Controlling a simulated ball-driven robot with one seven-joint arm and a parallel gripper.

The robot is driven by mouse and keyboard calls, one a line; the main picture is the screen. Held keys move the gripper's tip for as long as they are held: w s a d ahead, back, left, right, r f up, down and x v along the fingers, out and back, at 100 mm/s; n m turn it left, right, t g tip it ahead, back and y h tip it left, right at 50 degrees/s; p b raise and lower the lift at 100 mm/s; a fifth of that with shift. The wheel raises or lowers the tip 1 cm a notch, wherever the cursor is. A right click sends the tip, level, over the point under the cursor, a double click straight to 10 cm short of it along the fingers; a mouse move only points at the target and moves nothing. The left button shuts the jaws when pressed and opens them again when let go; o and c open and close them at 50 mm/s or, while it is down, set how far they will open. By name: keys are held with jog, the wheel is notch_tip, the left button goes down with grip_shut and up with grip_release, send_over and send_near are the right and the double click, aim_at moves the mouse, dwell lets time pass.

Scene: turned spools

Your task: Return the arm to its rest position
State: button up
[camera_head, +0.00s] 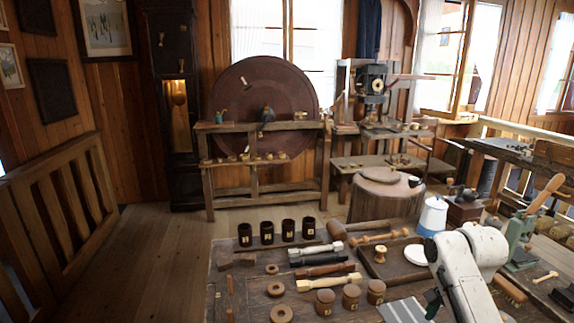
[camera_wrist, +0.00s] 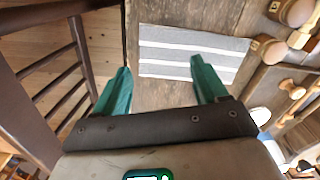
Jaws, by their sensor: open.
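My white arm (camera_head: 468,262) reaches over the right front of the wooden workbench in the head view. My gripper shows in the wrist view (camera_wrist: 160,74) with its two green fingers spread wide and nothing between them. In the head view only a bit of dark green finger shows at the lower left of the arm, near the bottom edge. A grey and white striped cloth (camera_wrist: 190,50) lies on the bench beyond the fingertips. It also shows in the head view (camera_head: 402,311), left of the arm. How high the gripper is above the bench is hard to tell.
A blue and white jug (camera_head: 432,216) stands behind the arm.

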jog(key=s+a+f+n+y+b, duration=0.1)
jog(key=s+a+f+n+b, duration=0.15)
jog(key=s+a+f, duration=0.4)
jog(key=s+a+f+n+b, duration=0.2)
jog(key=s+a+f+n, duration=0.1)
jog(key=s+f, duration=0.65)
jog(key=s+f+n+b, duration=0.2)
jog(key=s+f+n, duration=0.1)
jog(key=s, duration=0.7)
jog(key=s+d+f+n+h+b, duration=0.1)
jog(key=s+f+n+b, duration=0.1)
jog(key=s, duration=0.9)
notch_tip(320, 180, down, 2)
jog(key=shift+d+f+n+t+h, duration=0.2)
jog(key=shift+n+t+h, duration=0.15)
jog(key=shift+n, duration=0.3)
